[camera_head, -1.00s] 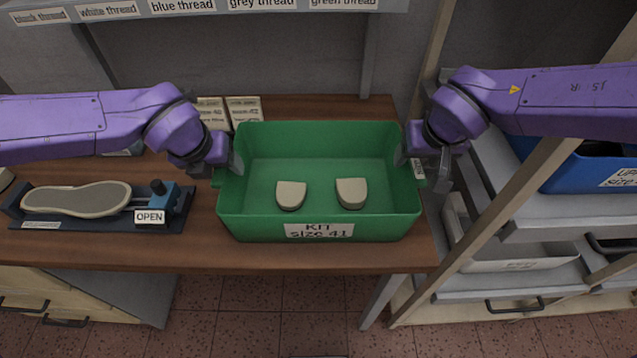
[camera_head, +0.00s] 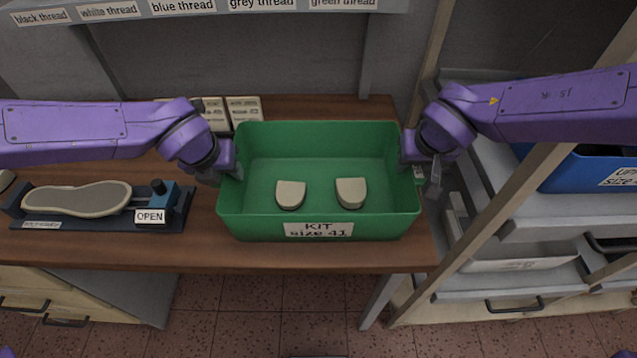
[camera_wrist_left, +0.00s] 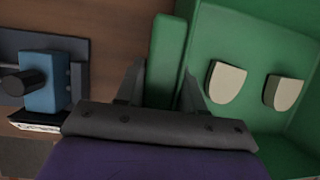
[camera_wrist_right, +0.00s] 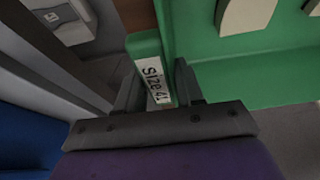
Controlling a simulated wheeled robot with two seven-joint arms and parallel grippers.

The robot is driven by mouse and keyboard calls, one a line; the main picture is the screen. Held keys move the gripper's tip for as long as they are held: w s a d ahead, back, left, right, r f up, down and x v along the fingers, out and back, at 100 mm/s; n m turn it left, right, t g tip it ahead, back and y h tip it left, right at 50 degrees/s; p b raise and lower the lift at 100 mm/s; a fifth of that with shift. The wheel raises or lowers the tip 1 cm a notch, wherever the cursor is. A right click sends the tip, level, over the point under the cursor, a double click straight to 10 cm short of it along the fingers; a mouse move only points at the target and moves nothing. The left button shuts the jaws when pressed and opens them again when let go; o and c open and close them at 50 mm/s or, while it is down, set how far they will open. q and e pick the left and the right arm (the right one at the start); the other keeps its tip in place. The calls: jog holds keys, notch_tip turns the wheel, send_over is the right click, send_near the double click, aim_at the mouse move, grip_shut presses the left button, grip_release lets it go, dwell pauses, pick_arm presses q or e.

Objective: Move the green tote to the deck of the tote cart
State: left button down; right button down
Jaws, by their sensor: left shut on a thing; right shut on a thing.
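The green tote (camera_head: 318,212) stands on the wooden workbench, labelled "KIT size 41", with two pale rounded pieces (camera_head: 291,195) lying inside. My left gripper (camera_head: 226,172) is shut on the tote's left end; in the left wrist view its fingers (camera_wrist_left: 160,88) straddle the green handle ledge (camera_wrist_left: 165,60). My right gripper (camera_head: 418,172) is shut on the tote's right end; in the right wrist view its fingers (camera_wrist_right: 157,88) sit either side of the ledge with a "size 41" label (camera_wrist_right: 154,82). I cannot pick out the tote cart for certain.
A shoe-sole fixture (camera_head: 95,205) marked "OPEN" sits on the bench left of the tote. Cards (camera_head: 243,108) stand behind it. At right, a grey rack (camera_head: 560,215) with a slanting post holds a blue bin (camera_head: 590,170) and a pale bin (camera_head: 515,262). A labelled thread shelf (camera_head: 260,6) runs above.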

pick_arm(q)
jog(key=shift+r, duration=0.15)
pick_arm(e)
jog(key=shift+r, duration=0.15)
